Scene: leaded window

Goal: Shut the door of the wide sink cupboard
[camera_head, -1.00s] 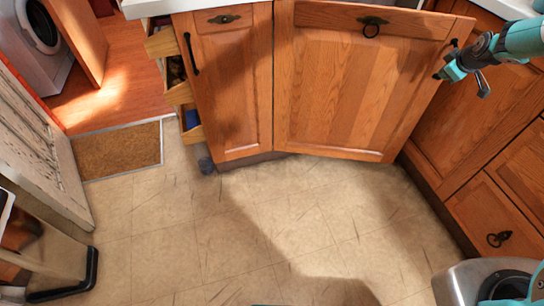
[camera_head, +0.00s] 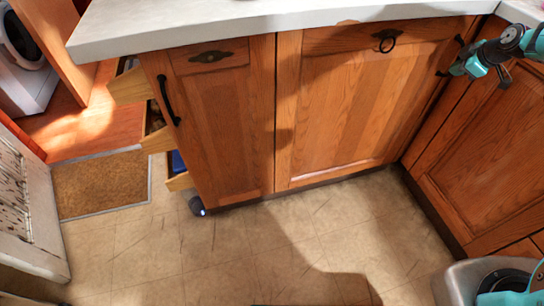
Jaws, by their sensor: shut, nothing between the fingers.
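The wide sink cupboard door (camera_head: 350,115) is a wooden panel in the middle of the head view, under the pale worktop. It looks flush or nearly flush with the cabinet front; any small gap at its right edge is hard to tell. Its dark upright handle (camera_head: 459,41) is at the upper right edge, partly hidden by my gripper. My teal gripper (camera_head: 459,68) is at the upper right, shut and empty, close to the door's right edge by the handle. I cannot tell whether it touches the door.
A narrow wooden front (camera_head: 221,130) on the left has pull-out boxes (camera_head: 157,139) showing at its side. Another cabinet front (camera_head: 485,150) meets at the right corner. The worktop (camera_head: 240,20) overhangs. The tiled floor (camera_head: 240,255) in front is clear. A brown mat (camera_head: 100,186) lies at the left.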

